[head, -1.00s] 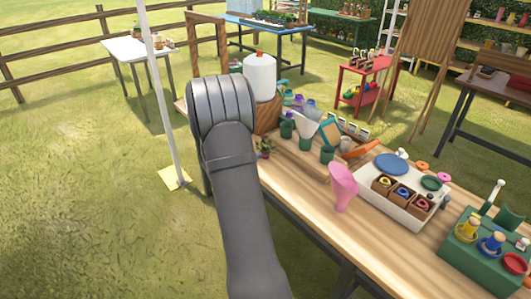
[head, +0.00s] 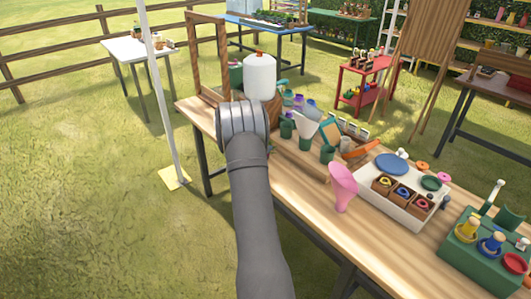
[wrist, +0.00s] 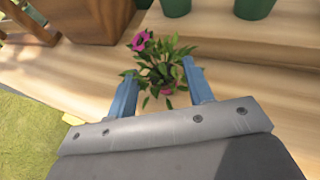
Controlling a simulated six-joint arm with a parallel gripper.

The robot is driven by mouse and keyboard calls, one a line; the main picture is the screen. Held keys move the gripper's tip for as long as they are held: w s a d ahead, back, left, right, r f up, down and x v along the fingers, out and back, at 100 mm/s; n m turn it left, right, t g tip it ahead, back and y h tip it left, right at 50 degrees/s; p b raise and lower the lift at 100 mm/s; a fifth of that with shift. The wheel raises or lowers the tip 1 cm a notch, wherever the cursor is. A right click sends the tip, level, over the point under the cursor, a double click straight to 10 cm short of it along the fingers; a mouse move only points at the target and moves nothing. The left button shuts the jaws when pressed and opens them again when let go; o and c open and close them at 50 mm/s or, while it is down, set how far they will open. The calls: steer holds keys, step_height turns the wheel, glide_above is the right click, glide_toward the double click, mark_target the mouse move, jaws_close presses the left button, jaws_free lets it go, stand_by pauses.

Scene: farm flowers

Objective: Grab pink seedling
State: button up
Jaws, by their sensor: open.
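The pink seedling (wrist: 141,41) shows in the wrist view, with a pink bloom at its upper left, green leaves and a small pink base (wrist: 168,91) low between the fingers. My gripper (wrist: 158,70) is open, with one blue finger on each side of the plant. Some leaves overlap the right finger, and I cannot tell if either finger touches the plant. In the head view my arm hides the seedling and the gripper's fingers.
A wooden block (wrist: 95,20) stands left of the seedling.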

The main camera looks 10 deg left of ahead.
steer(key=x, duration=0.4)
steer(key=shift+a, duration=0.1)
steer(key=shift+r, duration=0.1)
steer(key=shift+c, duration=0.5)
jaws_close()
